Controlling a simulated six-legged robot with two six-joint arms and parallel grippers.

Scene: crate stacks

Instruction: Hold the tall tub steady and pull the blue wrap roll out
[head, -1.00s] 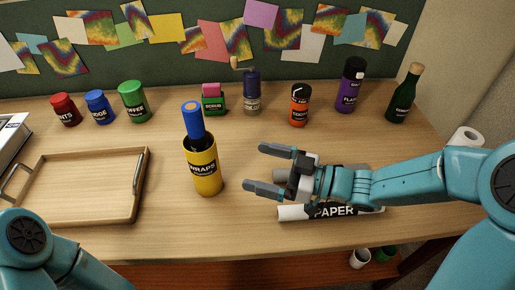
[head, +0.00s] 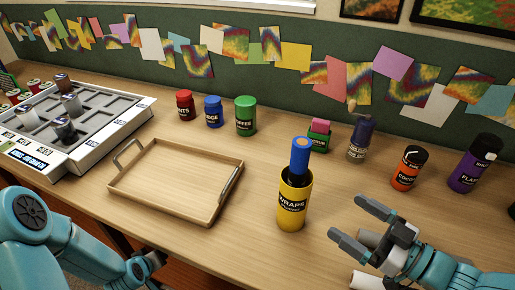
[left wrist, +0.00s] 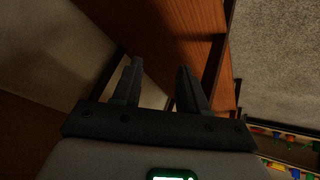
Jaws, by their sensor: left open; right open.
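The tall yellow tub (head: 293,208), labelled WRAPS, stands upright on the table right of centre in the head view. The blue wrap roll (head: 299,158) sticks up out of its top, leaning slightly. My right gripper (head: 353,222) is open and empty to the right of the tub, apart from it, with its fingers pointing left. My left gripper (left wrist: 157,92) shows in the left wrist view, open with nothing between its fingers, near wooden panels. The tub is not in that view. In the head view the left gripper is not visible; only my left arm shows.
An empty wooden tray (head: 165,208) lies left of the tub. A white compartment unit (head: 110,128) stands at far left. Red, blue and green (head: 246,116) jars stand behind. A scrub box (head: 319,135), grinder (head: 360,140), orange jar (head: 409,170) and purple flask (head: 474,165) stand at back right.

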